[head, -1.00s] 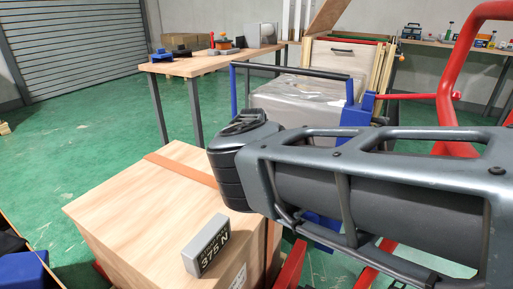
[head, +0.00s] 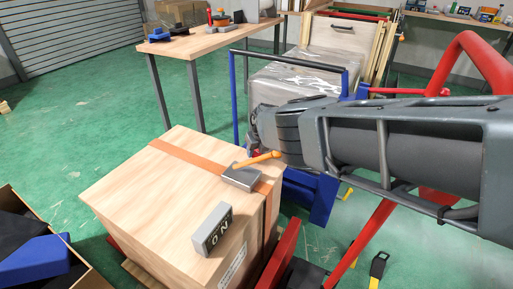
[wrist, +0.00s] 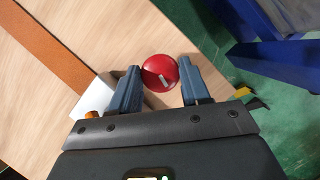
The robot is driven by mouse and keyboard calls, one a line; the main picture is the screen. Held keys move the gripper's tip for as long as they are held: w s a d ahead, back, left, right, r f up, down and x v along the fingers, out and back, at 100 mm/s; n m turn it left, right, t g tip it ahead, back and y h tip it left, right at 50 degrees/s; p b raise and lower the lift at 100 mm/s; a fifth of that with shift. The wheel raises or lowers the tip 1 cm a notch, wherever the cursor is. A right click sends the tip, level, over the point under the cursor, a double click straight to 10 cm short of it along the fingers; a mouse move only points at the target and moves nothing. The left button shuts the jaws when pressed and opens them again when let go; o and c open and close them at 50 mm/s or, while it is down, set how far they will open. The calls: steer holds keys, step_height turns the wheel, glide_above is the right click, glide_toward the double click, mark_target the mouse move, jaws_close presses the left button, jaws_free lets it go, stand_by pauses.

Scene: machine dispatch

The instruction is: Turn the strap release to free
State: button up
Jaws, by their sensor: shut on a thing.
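A wooden crate (head: 150,185) has an orange strap (head: 190,158) across its top. A grey buckle block (head: 241,179) with an orange lever (head: 257,160) sits on the strap. A grey display block (head: 212,231) on the crate reads 0 N. In the wrist view, a round red knob (wrist: 160,73) with a white mark lies between the two fingers of my gripper (wrist: 157,82), which is shut on it. The grey block (wrist: 95,97) shows left of the fingers, partly hidden. In the head view my fingers are mostly hidden at the crate's far right edge.
A blue-framed cart (head: 236,95) with a wrapped load stands behind the crate. Red tubing (head: 445,80) rises at the right. An open box (head: 75,262) with dark and blue items is at lower left. A workbench (head: 210,40) stands behind; green floor is clear at left.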

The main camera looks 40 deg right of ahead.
stand_by(0.4)
steer(key=o, duration=1)
steer(key=shift+r, duration=0.1)
steer(key=shift+p+v, duration=3.8)
